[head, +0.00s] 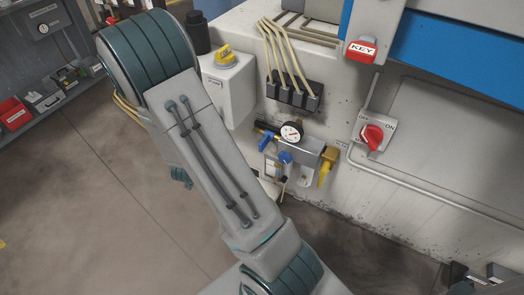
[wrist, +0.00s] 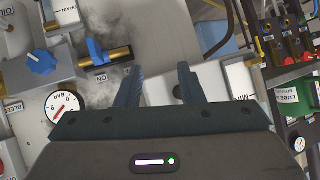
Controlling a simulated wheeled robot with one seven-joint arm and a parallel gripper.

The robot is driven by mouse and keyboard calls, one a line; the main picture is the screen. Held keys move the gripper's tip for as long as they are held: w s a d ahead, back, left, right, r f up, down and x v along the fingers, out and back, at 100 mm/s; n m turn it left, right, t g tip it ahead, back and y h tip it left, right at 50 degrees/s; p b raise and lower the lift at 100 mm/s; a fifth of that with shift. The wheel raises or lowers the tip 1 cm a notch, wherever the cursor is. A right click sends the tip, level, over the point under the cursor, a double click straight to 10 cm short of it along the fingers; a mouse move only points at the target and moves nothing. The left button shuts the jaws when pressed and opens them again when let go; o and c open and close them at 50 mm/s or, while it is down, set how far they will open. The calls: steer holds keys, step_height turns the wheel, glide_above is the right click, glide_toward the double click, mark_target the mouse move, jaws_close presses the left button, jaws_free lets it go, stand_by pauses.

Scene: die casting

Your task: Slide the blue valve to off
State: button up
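In the wrist view, the blue valve (wrist: 95,50) is a flat blue piece on a short brass and black bar, towards the bar's left end. A small label reading ON sits just below it. In the head view, a blue piece that looks like this valve (head: 266,141) sits left of the round gauge, partly behind other fittings. My gripper (wrist: 160,84) is open, with its two blue-grey fingers apart and nothing held between them. In the wrist view its left finger is to the right of and below the valve, apart in the picture. In the head view my arm mostly hides the gripper.
A pressure gauge (head: 291,133), a yellow valve (head: 328,165) and a red ON switch (head: 372,137) are on the machine's side. A blue knob (wrist: 41,62) sits left of the valve in the wrist view. Open floor (head: 90,190) lies at left.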

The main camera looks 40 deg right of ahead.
steer(key=s+d+f+m+h+b, duration=0.1)
steer(key=s+d+f+h+b, duration=0.5)
steer(key=f, duration=0.3)
steer(key=h+b, duration=0.2)
steer(key=b, duration=0.2)
glide_toward(268, 133)
steer(key=shift+g, duration=0.4)
steer(key=x, duration=0.6)
steer(key=shift+r, duration=0.3)
steer(key=shift+c, duration=0.3)
